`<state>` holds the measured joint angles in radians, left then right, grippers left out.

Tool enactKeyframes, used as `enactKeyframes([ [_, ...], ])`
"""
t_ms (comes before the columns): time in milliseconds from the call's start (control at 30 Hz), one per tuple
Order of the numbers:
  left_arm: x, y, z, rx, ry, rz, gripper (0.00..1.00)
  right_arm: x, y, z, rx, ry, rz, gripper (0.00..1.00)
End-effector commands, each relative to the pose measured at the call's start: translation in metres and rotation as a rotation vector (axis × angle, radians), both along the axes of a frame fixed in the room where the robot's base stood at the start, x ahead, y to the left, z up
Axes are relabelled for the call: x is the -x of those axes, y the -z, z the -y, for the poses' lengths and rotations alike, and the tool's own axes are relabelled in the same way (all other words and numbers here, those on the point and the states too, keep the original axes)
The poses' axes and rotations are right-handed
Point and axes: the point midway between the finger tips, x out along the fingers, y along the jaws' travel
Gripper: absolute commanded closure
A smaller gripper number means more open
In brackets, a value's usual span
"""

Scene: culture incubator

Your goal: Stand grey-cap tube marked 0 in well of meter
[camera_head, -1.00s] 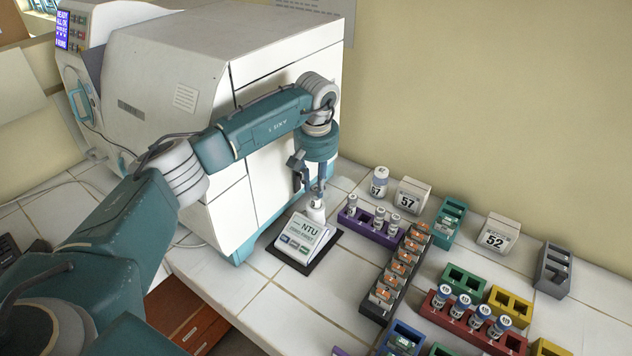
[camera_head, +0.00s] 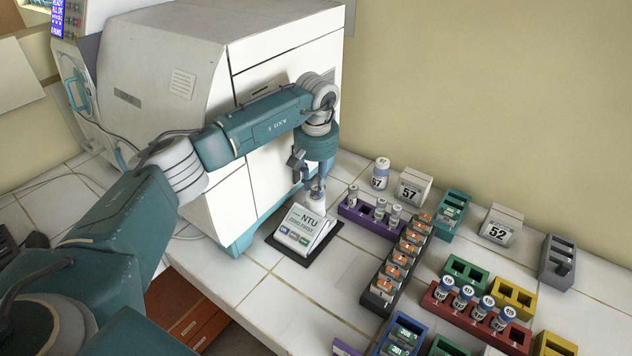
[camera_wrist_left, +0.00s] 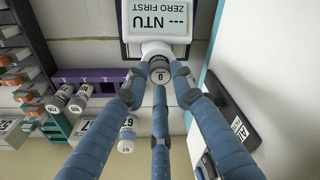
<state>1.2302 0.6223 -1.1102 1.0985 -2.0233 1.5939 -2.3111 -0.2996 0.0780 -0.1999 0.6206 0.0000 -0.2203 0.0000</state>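The meter (camera_head: 303,236) stands on the tiled bench in front of the big white machine, its display reading "--- NTU ZERO FIRST". My left gripper (camera_head: 316,186) points down over the white collar of its well (camera_head: 317,204). In the left wrist view, the fingers of my left gripper (camera_wrist_left: 160,80) close around the grey cap marked 0 (camera_wrist_left: 160,76). The tube under this cap is upright, in line with the well. The fingers hide most of its body, so I cannot tell how deep it sits. My right gripper is not in view.
Right of the meter is a purple rack (camera_head: 366,225) with several grey-capped tubes, then a dark rack (camera_head: 374,302) with orange-topped items. A loose tube (camera_head: 380,172) and blocks marked 57 (camera_head: 413,186) and 52 (camera_head: 499,226) stand behind. Bench in front of the meter is clear.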

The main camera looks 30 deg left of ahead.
Motion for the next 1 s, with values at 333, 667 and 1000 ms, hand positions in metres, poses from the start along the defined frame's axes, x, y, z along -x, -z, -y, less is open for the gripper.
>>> enactKeyframes([
  [333, 0.0, 0.0, 0.0, 0.0, 0.0, 0.001, 0.55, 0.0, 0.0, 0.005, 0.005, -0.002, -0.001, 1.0],
  [667, 0.003, -0.041, 0.002, 0.0, 0.0, 0.005, 0.55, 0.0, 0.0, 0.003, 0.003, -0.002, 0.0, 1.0],
  [1000, 0.01, -0.105, 0.006, 0.0, 0.0, 0.002, 0.55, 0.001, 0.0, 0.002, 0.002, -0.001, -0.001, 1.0],
])
